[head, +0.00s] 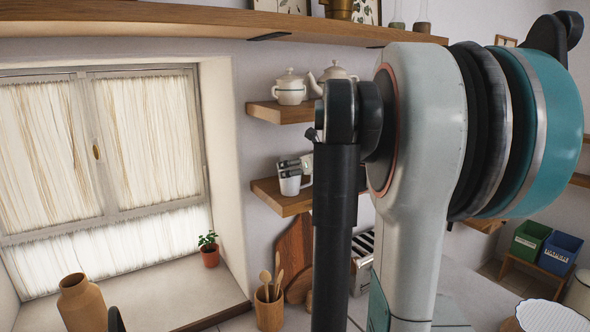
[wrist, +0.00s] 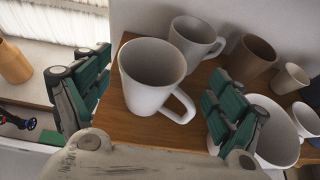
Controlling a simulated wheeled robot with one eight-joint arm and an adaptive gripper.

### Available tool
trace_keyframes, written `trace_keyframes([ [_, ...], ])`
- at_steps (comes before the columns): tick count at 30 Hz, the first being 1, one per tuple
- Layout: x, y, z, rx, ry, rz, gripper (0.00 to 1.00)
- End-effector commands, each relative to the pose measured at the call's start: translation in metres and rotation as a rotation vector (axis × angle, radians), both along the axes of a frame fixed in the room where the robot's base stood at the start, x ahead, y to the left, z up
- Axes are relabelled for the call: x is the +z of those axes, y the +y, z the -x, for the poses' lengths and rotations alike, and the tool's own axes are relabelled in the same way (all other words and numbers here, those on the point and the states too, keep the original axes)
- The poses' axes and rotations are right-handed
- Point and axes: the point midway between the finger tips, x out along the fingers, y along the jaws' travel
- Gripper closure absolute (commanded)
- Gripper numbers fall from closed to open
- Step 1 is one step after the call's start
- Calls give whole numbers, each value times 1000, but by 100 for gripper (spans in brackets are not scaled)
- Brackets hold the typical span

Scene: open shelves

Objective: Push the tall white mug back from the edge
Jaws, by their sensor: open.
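The tall white mug (wrist: 150,92) stands upright near the front edge of a wooden shelf in the wrist view, its handle toward the lower right. My gripper (wrist: 156,78) is open, one green-padded finger to the left of the mug and the other to the right past the handle. I see a gap on each side; whether anything touches is unclear. In the head view a white mug (head: 290,186) shows on the lower wall shelf, with my gripper (head: 294,167) over its upper part. My arm hides the right of that shelf.
A second white mug (wrist: 196,38) stands close behind. A brown mug (wrist: 251,58), a small white cup (wrist: 290,78) and a white bowl (wrist: 278,128) stand to the right. Teapots (head: 290,92) are on the shelf above. The shelf's left end (wrist: 118,118) is bare.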

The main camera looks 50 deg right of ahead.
Motion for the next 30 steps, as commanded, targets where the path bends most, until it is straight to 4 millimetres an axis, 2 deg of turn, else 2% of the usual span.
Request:
trace_keyframes([
  [6, 13, 10, 30, -1, 0, -1, 13],
  [12, 19, 15, 44, 0, 0, 0, 13],
  [30, 20, 16, 46, 0, 0, 0, 13],
])
